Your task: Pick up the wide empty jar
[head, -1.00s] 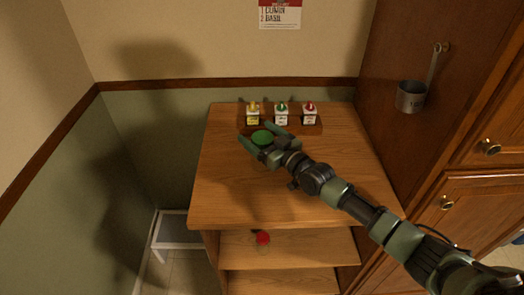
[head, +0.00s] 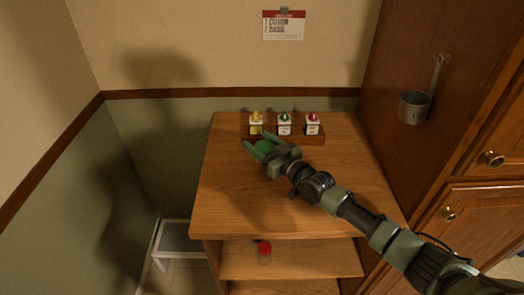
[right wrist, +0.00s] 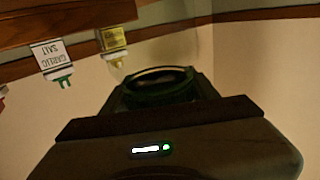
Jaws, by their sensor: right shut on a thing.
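In the right wrist view, the dark glassy, green-rimmed jar (right wrist: 162,82) shows between the fingers. I cannot tell whether it is lifted off the wood. My left gripper is not in view.
A red-lidded jar (head: 265,248) stands on the shelf below. A metal cup (head: 414,107) hangs on the right cabinet. The cart top (head: 235,200) is clear at front left.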

